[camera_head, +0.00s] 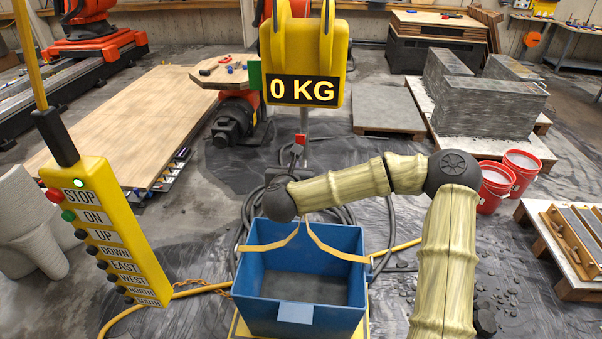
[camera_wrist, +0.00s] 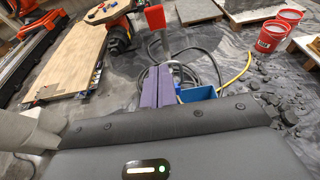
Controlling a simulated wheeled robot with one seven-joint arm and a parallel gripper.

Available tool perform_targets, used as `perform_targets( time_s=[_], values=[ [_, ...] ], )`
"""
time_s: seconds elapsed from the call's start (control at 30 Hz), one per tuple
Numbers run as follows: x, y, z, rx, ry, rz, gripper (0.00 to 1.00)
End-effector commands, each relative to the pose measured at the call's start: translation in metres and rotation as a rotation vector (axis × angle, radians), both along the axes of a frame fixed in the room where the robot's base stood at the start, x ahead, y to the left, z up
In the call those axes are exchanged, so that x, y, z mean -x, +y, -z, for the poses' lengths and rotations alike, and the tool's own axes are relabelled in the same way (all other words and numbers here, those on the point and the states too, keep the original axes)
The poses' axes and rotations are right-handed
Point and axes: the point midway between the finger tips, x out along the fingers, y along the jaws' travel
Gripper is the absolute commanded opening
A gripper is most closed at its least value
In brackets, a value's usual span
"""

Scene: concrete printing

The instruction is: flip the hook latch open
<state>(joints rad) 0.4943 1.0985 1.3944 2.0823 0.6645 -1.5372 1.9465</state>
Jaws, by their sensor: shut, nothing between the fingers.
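A yellow crane scale reading 0 KG (camera_head: 303,60) hangs at the top middle of the head view. Below it is a grey shank with a small red piece (camera_head: 300,139), which may be the latch; I cannot make out the hook shape clearly. A red piece (camera_wrist: 155,17) on a grey stem also shows in the wrist view, just beyond my fingertips. My gripper (camera_wrist: 165,68) has its purple fingers together and empty. In the head view, the end of my arm is just below the red piece. Whether the fingers touch it, I cannot tell.
A blue bin (camera_head: 301,312) with yellow straps (camera_head: 270,245) stands below my arm. A yellow pendant control (camera_head: 105,230) hangs at left. Hoses and cables lie on the floor behind the bin. Two red buckets (camera_head: 494,188) and grey printed blocks (camera_head: 487,107) stand at right.

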Motion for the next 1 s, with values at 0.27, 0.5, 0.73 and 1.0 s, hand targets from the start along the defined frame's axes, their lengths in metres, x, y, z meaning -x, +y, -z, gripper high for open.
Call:
perform_targets(
  time_s=[0.27, 0.5, 0.73, 1.0],
  values=[
    [0.020, -0.009, -0.042, 0.002, -0.003, 0.022, 0.00],
    [0.029, -0.009, -0.059, 0.002, 0.000, 0.026, 0.00],
    [0.031, 0.002, -0.060, 0.001, 0.001, 0.007, 0.00],
    [0.032, 0.024, -0.048, 0.176, 0.001, -0.133, 0.00]
  ],
)
